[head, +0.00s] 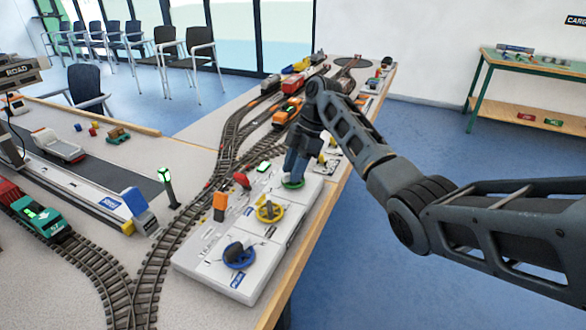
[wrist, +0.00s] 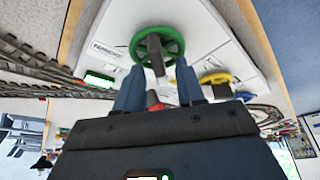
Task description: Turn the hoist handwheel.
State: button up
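A green handwheel (wrist: 175,42) with a dark upright crank grip (wrist: 154,52) is on a white control console, and it also shows at the console's far end in the head view (head: 292,183). My gripper (wrist: 160,68) points at this green wheel. Its two blue-grey fingers are apart, with the grip's end seen between or just beyond their tips. I cannot tell whether they touch it. A yellow handwheel (head: 270,211) and a blue handwheel (head: 239,255) are nearer on the console. The label by the green wheel is too blurred to read, so I cannot confirm which wheel is the hoist.
The white console (head: 205,263) sits along the table's right edge. An orange switch (head: 220,206) and red lever (head: 242,180) stand along its left side. Model tracks (head: 150,285), a green-lit post (head: 167,185) and an orange engine (head: 288,112) are close by. Floor is clear right of the table.

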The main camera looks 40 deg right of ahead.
jog(key=v, duration=0.7)
jog(key=shift+d+r, duration=0.1)
jog(key=shift+r, duration=0.1)
